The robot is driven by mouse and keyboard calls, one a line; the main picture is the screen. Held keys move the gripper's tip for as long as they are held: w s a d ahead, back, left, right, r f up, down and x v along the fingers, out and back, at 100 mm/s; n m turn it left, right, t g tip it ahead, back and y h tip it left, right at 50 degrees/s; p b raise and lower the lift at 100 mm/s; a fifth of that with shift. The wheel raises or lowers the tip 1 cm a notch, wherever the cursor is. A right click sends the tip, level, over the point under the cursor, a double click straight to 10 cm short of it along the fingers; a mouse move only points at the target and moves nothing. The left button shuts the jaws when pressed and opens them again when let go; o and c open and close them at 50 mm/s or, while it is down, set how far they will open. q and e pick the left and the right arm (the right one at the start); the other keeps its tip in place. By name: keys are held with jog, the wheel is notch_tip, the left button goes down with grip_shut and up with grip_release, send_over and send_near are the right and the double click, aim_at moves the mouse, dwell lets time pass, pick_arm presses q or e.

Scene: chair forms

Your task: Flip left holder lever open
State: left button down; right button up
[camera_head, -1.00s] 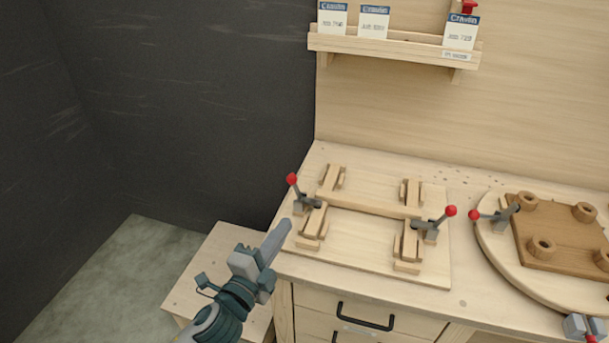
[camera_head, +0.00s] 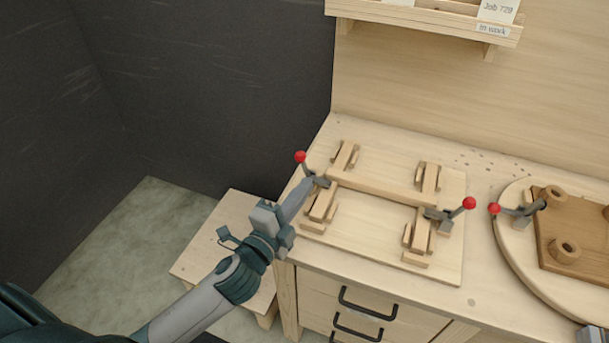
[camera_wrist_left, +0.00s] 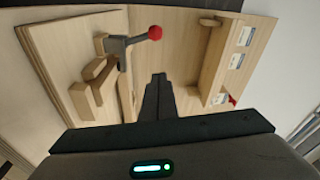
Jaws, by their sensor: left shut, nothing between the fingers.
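The left holder lever (camera_head: 302,159) is a dark arm with a red ball knob, at the left side of the wooden fixture board (camera_head: 380,255). It tilts up and to the left in the head view. In the left wrist view the lever's red knob (camera_wrist_left: 155,32) shows above the fingers, apart from them in the picture. My left gripper (camera_head: 308,186) is shut and empty, its tip close to the lever's base in the head view. Whether it touches cannot be told. The right holder lever (camera_head: 467,204) also has a red knob.
Wooden holder blocks stand on the board. A round board (camera_head: 510,245) with a brown plate and another red-knobbed lever (camera_head: 496,209) is at right. A shelf (camera_head: 430,18) hangs on the back wall. A low wooden stool (camera_head: 215,250) stands left of the bench.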

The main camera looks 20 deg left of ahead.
pick_arm(q)
jog(key=w+p, duration=0.1)
jog(key=w, duration=0.2)
jog(key=w+d+p, duration=0.1)
jog(key=w, duration=0.2)
jog(key=w+p, duration=0.1)
jog(key=w, duration=0.2)
jog(key=shift+d+r, duration=0.3)
jog(key=a, duration=0.2)
jog(key=a+f+p, duration=0.1)
jog(key=shift+s+a+p, duration=0.1)
jog(key=shift+a+p, duration=0.2)
jog(key=shift+a, duration=0.1)
